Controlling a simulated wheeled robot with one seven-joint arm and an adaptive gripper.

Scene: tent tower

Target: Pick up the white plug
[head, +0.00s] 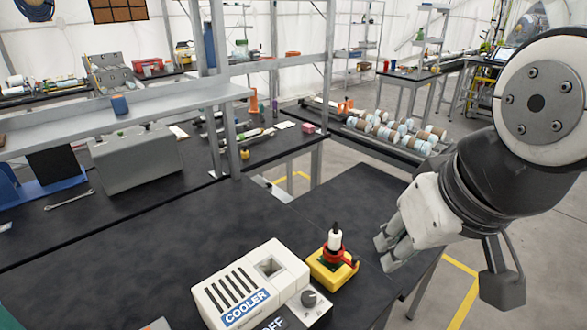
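The white plug (335,239) stands upright with a black tip on top. It sits on a red and black piece on a yellow block (332,271) near the bench's front right edge. My gripper (383,256) is to the right of the plug, apart from it, with its fingers pointing down and left. Its fingers are seen from the side and partly overlap, so the gap between them is unclear. I see nothing held in it.
A white cooler box (252,287) with a knob stands just left of the yellow block. The black bench top (190,240) behind it is mostly clear. A grey shelf frame (229,100) rises at the back. A wrench (69,199) lies at the left.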

